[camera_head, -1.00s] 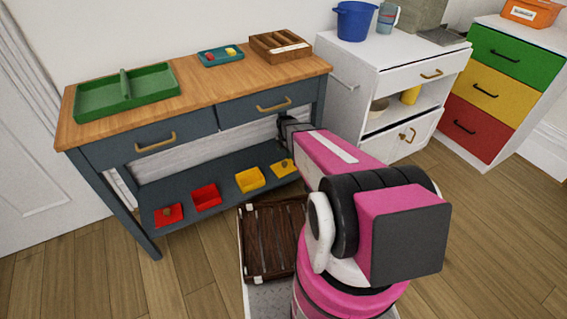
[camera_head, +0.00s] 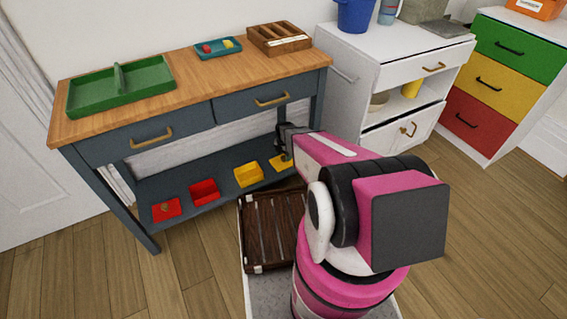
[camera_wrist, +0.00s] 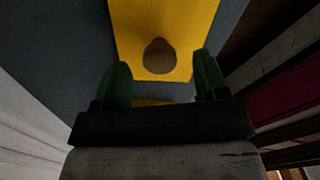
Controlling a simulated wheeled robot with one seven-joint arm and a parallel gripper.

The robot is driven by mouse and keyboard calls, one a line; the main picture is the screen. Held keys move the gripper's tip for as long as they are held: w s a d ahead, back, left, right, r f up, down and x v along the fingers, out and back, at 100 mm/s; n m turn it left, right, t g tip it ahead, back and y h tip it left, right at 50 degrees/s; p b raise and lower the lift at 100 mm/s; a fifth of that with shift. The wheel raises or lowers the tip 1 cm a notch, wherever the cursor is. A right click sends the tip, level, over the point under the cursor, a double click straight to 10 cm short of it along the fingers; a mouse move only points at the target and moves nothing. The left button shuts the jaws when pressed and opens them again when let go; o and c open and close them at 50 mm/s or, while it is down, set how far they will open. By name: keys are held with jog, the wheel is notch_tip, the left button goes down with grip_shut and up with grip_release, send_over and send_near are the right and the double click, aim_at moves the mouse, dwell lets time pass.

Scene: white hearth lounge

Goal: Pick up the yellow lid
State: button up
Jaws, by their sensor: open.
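The yellow lid (camera_head: 281,164) lies flat on the lower shelf of the blue-grey table, at the right end of a row. In the wrist view the yellow lid (camera_wrist: 128,45) shows a round brownish knob (camera_wrist: 159,56) on top. My gripper (camera_head: 286,154) is at the lid, partly hiding it in the head view. In the wrist view my gripper (camera_wrist: 163,80) is open, with one green fingertip on each side of the knob's line. The knob shows beyond and between the fingertips. I cannot tell whether the fingers touch the lid.
On the same shelf (camera_head: 222,190) are a yellow box (camera_head: 248,174), a red box (camera_head: 205,192) and a red lid (camera_head: 166,209). The tabletop (camera_head: 200,75) is close above the shelf. A white cabinet (camera_head: 350,85) stands to the right. A brown slatted tray (camera_head: 272,230) is below.

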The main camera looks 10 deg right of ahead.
aim_at(279, 162)
notch_tip(279, 162, down, 3)
jog(key=shift+r, duration=0.1)
jog(key=c, duration=1)
jog(key=shift+r, duration=0.1)
